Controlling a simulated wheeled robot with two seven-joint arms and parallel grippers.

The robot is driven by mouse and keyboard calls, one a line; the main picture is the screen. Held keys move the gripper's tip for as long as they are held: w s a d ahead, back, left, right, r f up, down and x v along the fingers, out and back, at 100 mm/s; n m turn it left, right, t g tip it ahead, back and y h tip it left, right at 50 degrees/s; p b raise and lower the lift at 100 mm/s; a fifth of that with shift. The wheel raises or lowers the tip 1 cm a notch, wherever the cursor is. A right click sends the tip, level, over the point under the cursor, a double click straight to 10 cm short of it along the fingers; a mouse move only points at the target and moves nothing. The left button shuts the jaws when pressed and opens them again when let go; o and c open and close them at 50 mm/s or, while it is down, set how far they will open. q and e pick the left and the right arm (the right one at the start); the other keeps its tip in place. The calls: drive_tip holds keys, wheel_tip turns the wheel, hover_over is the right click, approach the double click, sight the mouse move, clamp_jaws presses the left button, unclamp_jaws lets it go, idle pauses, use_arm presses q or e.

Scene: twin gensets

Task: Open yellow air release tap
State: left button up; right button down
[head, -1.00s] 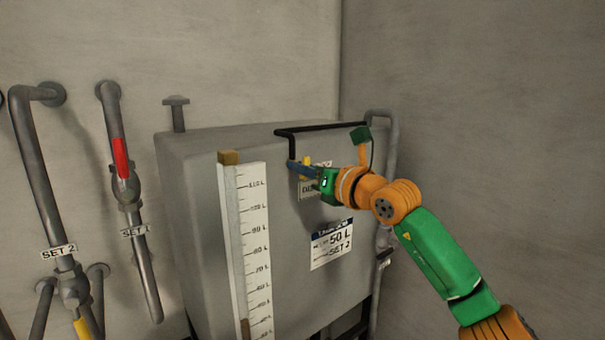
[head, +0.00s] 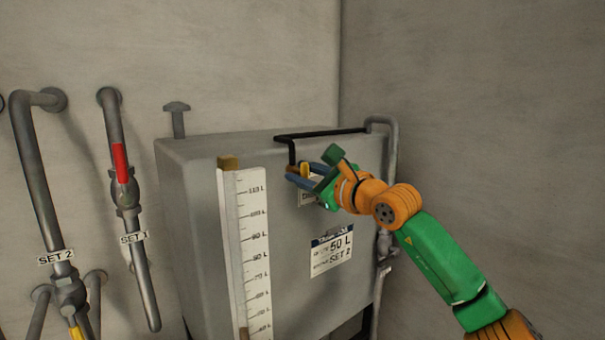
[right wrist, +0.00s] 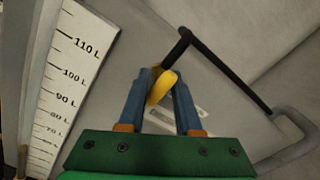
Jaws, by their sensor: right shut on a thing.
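The yellow tap (head: 304,170) sits at the lower end of a thin black pipe (head: 291,151) on the front of the grey tank (head: 200,200). In the right wrist view the yellow tap handle (right wrist: 161,88) lies between the two blue fingers of my right gripper (right wrist: 160,82). My right gripper (head: 301,172) is shut on the tap handle, and its wrist is rolled. The fingers partly hide the tap body. My left gripper is not in view.
A white level scale (head: 253,250) stands on the tank front, left of the tap. A label (head: 331,250) is below my gripper. Pipes with a red-handled valve (head: 121,163) are on the left wall.

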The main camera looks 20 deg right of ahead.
sight(307, 176)
drive_tip(key=shift+n, duration=0.4)
drive_tip(key=c, duration=0.8)
unclamp_jaws()
drive_tip(key=shift+f, duration=0.1)
drive_tip(key=shift+c, duration=0.2)
drive_tip(key=b+v, duration=0.4)
drive_tip(key=v, duration=0.3)
drive_tip(key=shift+b, duration=0.35)
